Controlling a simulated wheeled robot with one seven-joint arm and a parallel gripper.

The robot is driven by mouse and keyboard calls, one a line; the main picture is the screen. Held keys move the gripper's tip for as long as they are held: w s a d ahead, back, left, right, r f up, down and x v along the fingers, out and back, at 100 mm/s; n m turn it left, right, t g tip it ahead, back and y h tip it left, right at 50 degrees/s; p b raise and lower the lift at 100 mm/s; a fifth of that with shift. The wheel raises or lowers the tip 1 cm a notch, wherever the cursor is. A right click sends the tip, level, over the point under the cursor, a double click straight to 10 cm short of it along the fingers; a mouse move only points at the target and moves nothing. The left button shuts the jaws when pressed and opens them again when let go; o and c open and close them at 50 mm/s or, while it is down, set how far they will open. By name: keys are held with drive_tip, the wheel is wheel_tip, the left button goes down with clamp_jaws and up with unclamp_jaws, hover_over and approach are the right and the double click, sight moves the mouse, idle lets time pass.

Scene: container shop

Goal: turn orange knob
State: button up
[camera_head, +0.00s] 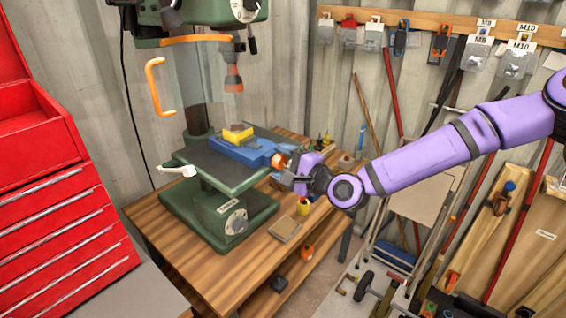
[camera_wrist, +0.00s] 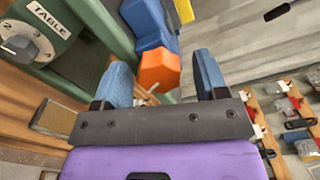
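The orange knob (camera_head: 279,161) sits at the right end of the blue vise (camera_head: 245,150) on the green drill press table. In the wrist view the faceted orange knob (camera_wrist: 159,70) shows between my two blue fingers, nearer the left one. My gripper (camera_head: 290,177) is open, with its fingers spread on either side of the knob's outline. I see a gap to the right finger; whether the left finger touches the knob, I cannot tell. In the head view my gripper stands just right of and slightly below the knob.
The green drill press (camera_head: 232,215) stands on a wooden bench (camera_head: 180,250), with a dial marked TABLE (camera_wrist: 20,47) left of my gripper. A white-handled lever (camera_head: 178,170) sticks out at the press table's left. A red tool cabinet (camera_head: 65,190) is at left. Tools lean along the right wall.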

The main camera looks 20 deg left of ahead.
drive_tip(key=v, duration=1)
drive_tip(key=shift+s+d, duration=0.15)
drive_tip(key=shift+d, duration=0.2)
drive_tip(key=shift+f, duration=0.1)
